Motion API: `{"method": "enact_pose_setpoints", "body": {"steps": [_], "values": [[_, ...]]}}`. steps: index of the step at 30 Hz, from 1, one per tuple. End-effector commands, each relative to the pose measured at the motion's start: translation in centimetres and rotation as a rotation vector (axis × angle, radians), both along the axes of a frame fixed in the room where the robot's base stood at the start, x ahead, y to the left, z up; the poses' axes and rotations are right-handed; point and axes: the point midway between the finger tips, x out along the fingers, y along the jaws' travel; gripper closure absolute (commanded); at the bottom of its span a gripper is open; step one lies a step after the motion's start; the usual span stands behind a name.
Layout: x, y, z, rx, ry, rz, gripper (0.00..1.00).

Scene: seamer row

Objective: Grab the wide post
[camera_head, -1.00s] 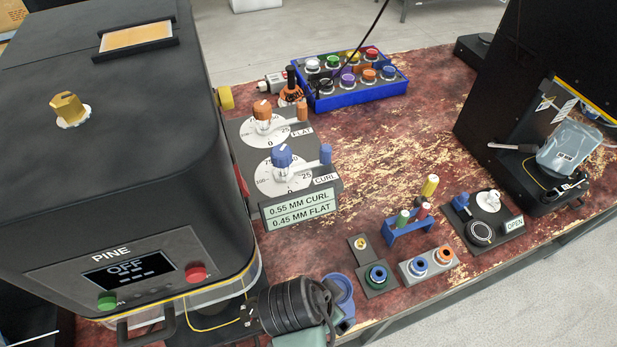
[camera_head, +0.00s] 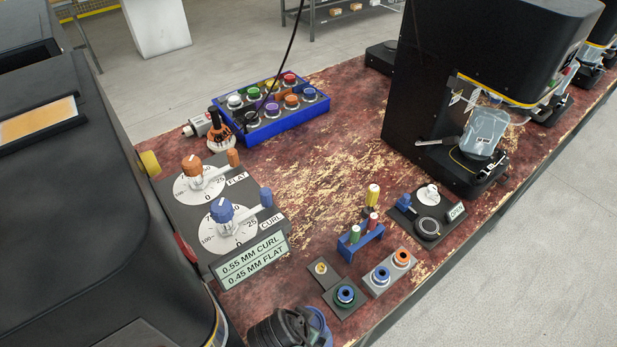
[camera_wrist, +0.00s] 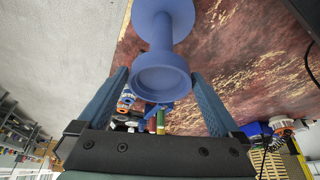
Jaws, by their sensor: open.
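A blue spool-shaped post (camera_wrist: 160,38), which I take to be the wide post, shows in the wrist view with a narrow neck between two wide round ends. My gripper (camera_wrist: 160,74) is open, with one teal finger on each side of the nearer round end. Gaps show between the fingers and the post, and it does not look gripped. In the head view the blue post (camera_head: 319,325) is partly seen at the bottom edge, beside my black wrist, which hides much of it. My fingertips cannot be made out there.
Close by stand a green-ringed socket (camera_head: 345,294), a grey block with blue and orange rings (camera_head: 374,291), and a blue rack with coloured pegs (camera_head: 360,240). The dial box (camera_head: 215,226) is to the left. A black machine (camera_head: 450,110) stands at the right.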

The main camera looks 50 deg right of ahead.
Motion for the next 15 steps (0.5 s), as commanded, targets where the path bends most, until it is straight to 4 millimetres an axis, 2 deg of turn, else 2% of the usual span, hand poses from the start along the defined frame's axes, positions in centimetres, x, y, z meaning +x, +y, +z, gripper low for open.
{"method": "enact_pose_setpoints", "body": {"steps": [9, 15], "values": [[0.2, -1.7, -3.1, 0.001, 0.001, -0.001, 0.00], [0.2, -1.8, -3.4, 0.000, 0.000, 0.000, 0.00]]}}
